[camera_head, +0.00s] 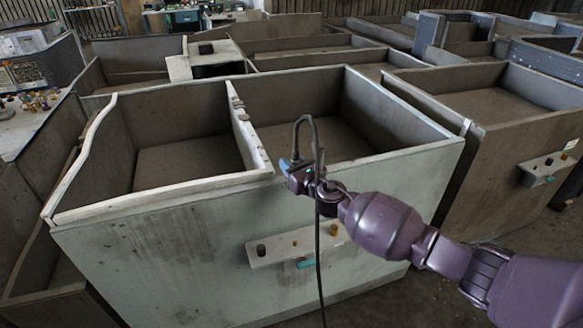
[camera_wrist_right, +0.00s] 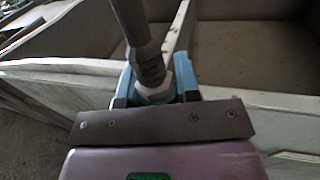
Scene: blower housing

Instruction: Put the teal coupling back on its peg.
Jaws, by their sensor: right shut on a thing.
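My right gripper (camera_head: 291,166) is above the front wall of the pale grey-green housing, near its top edge. In the right wrist view its light blue fingers (camera_wrist_right: 158,82) are shut around the coupling (camera_wrist_right: 156,93) at the end of a dark grey hose. The coupling shows a pale hex nut with a little teal by it; its lower part is hidden. The hose (camera_head: 318,250) loops above the gripper and hangs down in front of the wall. A pale shelf (camera_head: 285,250) on the wall bears a black knob (camera_head: 261,250) and small brass pegs (camera_head: 295,243). My left gripper is not in view.
A teal mark (camera_head: 304,263) sits under the shelf. The housing has two open compartments divided by a wall (camera_head: 246,135). Another housing with a similar shelf (camera_head: 545,168) stands at right. Floor shows between them.

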